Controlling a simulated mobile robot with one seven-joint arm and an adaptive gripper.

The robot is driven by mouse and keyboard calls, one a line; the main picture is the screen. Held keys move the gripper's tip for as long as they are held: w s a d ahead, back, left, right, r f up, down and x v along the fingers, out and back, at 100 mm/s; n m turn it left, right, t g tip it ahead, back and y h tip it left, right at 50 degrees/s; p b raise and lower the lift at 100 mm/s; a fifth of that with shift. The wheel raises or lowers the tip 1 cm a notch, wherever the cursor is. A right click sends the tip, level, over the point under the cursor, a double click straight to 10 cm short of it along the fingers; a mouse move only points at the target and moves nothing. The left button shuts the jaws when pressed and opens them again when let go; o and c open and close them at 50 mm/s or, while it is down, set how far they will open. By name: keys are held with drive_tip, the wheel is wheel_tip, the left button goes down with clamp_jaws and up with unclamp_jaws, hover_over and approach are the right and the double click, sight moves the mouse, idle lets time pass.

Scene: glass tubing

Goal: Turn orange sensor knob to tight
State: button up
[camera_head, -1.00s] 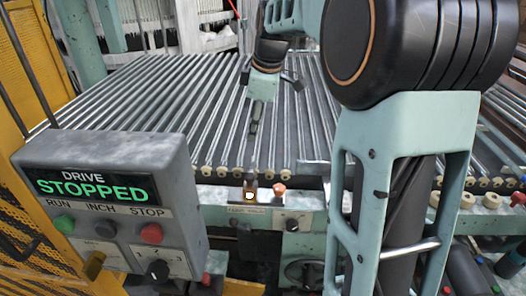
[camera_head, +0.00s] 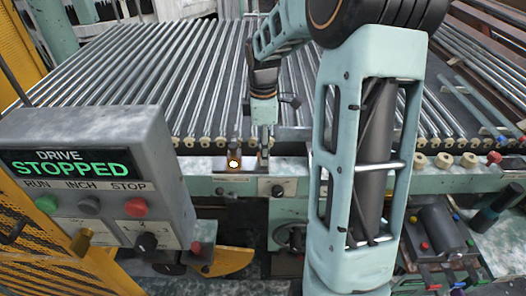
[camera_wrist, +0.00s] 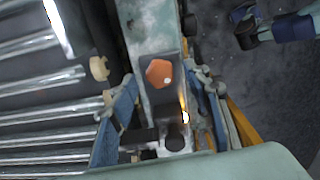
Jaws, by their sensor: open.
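The orange knob (camera_wrist: 159,73) shows in the wrist view as a rounded, many-sided cap on a dark plate on the pale green rail (camera_wrist: 150,32). My gripper (camera_wrist: 162,84) is open, with one blue-padded finger on each side of the rail. The knob lies between the fingers toward the tips; contact with it is not visible. In the head view my gripper (camera_head: 264,142) points down at the front rail (camera_head: 206,166), just right of a lit amber lamp (camera_head: 234,163). There the fingers hide the knob. Its setting marks are not readable.
A grey control box (camera_head: 95,135) reading DRIVE STOPPED stands at the left. A roller bed (camera_head: 150,80) lies behind the rail. A black dial (camera_head: 278,191) sits on the rail's front.

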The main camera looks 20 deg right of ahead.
drive_tip(key=shift+f, duration=0.6)
drive_tip(key=c, duration=1.1)
drive_tip(key=shift+c, duration=0.2)
